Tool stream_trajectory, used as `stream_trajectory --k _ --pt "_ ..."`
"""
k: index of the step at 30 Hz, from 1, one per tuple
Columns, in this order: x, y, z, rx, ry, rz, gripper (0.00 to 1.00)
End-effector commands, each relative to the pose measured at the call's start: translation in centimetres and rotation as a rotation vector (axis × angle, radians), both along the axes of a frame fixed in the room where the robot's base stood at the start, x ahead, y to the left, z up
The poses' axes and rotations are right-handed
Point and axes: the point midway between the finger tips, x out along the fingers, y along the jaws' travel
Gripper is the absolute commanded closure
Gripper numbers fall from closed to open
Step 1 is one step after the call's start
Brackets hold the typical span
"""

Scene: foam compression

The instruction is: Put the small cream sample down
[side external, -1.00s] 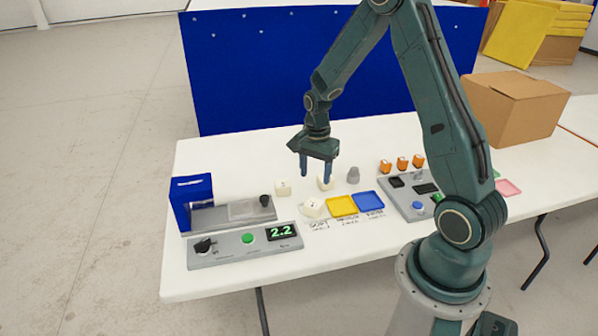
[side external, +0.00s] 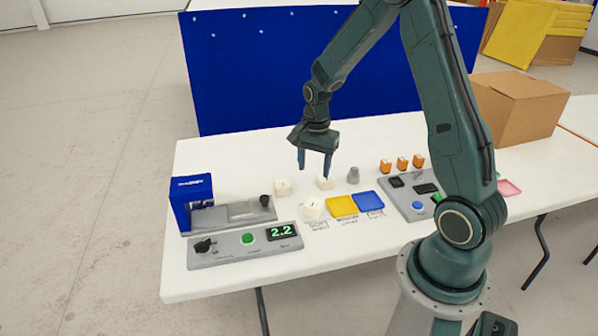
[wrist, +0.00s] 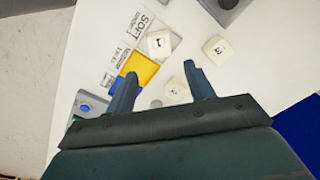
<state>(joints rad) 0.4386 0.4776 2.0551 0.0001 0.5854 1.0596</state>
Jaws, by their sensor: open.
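Three small cream cubes stand on the white table. One (side external: 312,208), marked 1 in the wrist view (wrist: 158,43), sits at the spot labelled SOFT, left of the yellow tray (side external: 342,206). A second (side external: 325,183), marked 2 in the wrist view (wrist: 176,92), stands behind the trays. A third (side external: 283,187), marked 3 in the wrist view (wrist: 215,47), stands farther left. My gripper (side external: 314,168) is open and empty above the table, over the area of these cubes.
A blue tray (side external: 368,202) adjoins the yellow one. A grey weight-like piece (side external: 353,175) stands behind. A press unit with a blue housing (side external: 192,203) and a panel reading 2.2 (side external: 282,232) are at left. A control panel (side external: 415,197) and orange blocks (side external: 402,163) are at right.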

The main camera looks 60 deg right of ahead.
Motion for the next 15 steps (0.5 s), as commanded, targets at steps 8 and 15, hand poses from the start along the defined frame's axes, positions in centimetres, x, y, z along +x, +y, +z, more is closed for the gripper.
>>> stream_trajectory --k 8,15 --pt "-0.8 3.4 6.2 -0.041 -0.069 0.236 0.46" --pt "-2.9 6.9 11.4 -0.088 -0.133 0.481 0.46"
